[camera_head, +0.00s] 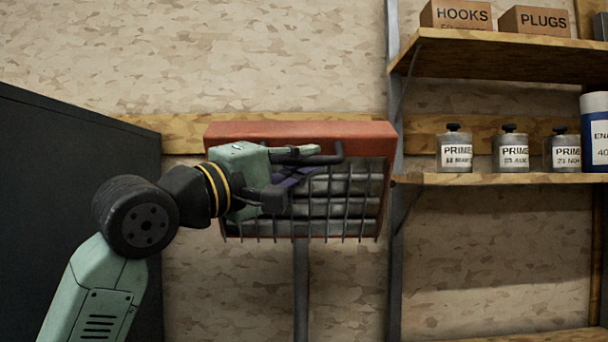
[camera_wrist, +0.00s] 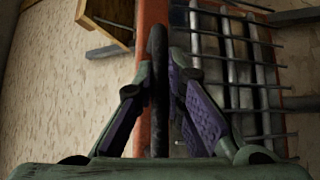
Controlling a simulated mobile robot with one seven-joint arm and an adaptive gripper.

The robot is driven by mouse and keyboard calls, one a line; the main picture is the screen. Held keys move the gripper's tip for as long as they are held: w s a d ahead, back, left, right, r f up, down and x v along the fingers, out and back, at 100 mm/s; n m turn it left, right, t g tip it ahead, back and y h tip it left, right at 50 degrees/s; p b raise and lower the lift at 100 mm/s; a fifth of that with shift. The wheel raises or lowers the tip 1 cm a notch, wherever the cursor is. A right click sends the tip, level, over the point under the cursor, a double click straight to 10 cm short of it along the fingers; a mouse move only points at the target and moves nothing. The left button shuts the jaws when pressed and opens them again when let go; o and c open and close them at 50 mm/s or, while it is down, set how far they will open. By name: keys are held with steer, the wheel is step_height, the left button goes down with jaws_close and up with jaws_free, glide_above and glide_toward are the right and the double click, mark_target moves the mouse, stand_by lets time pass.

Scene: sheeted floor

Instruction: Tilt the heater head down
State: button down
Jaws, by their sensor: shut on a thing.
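The heater head (camera_head: 300,131) is a red-orange box with a wire grille over pale bars. It sits on a grey upright post (camera_head: 301,285) in front of the wall, its grille facing my side. I cannot tell its exact tilt. A dark handle bar (camera_head: 339,152) stands out at the front of the head. My gripper (camera_head: 303,172) is in front of the grille and hides its left part. In the wrist view my gripper (camera_wrist: 160,78) is shut on the handle (camera_wrist: 157,110), which runs between the purple-padded fingers. The heater head (camera_wrist: 150,20) lies close behind them.
At right, wooden shelves (camera_head: 500,179) hold several primer cans (camera_head: 455,150), a blue-and-white container (camera_head: 596,135) and boxes marked HOOKS (camera_head: 455,15) and PLUGS (camera_head: 535,20). A grey shelf upright (camera_head: 395,260) stands close to the head's right side. A dark cabinet (camera_head: 70,190) fills the left.

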steer(key=shift+s+f+m+h+b, duration=0.15)
steer(key=shift+f+m+h+b, duration=0.55)
steer(key=shift+f+b, duration=0.55)
steer(key=shift+s+f+m+h+b, duration=0.1)
steer(key=shift+f+m+h+b, duration=0.4)
steer(key=shift+f+m+b, duration=0.55)
steer(key=shift+f, duration=0.2)
steer(key=c, duration=1.7)
jaws_free()
steer(key=shift+o, duration=0.2)
steer(key=shift+a, duration=0.1)
steer(key=v, duration=1.1)
steer(key=shift+s+a+f, duration=0.2)
steer(key=shift+s+a, duration=0.05)
